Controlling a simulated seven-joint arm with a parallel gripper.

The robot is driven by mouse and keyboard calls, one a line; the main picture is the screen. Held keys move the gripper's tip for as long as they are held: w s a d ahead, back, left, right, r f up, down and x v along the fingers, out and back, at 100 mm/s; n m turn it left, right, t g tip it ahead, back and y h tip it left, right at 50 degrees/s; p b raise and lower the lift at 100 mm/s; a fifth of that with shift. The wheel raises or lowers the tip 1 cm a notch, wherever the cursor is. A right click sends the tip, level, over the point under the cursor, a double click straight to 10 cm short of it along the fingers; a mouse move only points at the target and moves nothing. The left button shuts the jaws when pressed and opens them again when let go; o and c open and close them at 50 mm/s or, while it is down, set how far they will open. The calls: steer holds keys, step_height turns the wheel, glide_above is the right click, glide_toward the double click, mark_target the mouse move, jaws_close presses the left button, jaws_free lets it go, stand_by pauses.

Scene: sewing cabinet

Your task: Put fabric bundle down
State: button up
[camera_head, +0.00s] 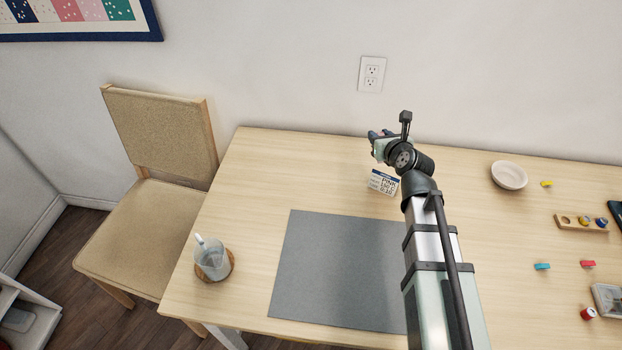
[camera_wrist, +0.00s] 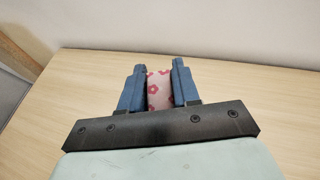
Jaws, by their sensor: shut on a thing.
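The fabric bundle (camera_wrist: 158,90) is pale pink with darker pink flowers. In the wrist view it sits between the two blue fingers of my gripper (camera_wrist: 158,84), which is shut on it. In the head view my gripper (camera_head: 376,138) is over the back of the wooden table (camera_head: 290,160), near the wall, and the bundle is hidden there. I cannot tell whether the bundle touches the table top.
A grey mat (camera_head: 335,270) lies on the front middle. A white bowl (camera_head: 509,175), a wooden spool holder (camera_head: 582,223) and small coloured items are at the right. The back left of the table is clear.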

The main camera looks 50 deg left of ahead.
steer(key=shift+s+a+n+g+y, duration=0.7)
steer(key=shift+s+a+n+g, duration=2.05)
steer(key=shift+s+a, duration=4.25)
steer(key=shift+s+d+f, duration=0.3)
steer(key=shift+f, duration=1.35)
steer(key=shift+s+d+f, duration=0.25)
steer(key=shift+d+f, duration=0.1)
steer(key=shift+f, duration=1.35)
steer(key=shift+s+d+f, duration=0.3)
steer(key=shift+f, duration=1.35)
steer(key=shift+f, duration=0.15)
steer(key=o, duration=1)
steer(key=shift+v, duration=6.05)
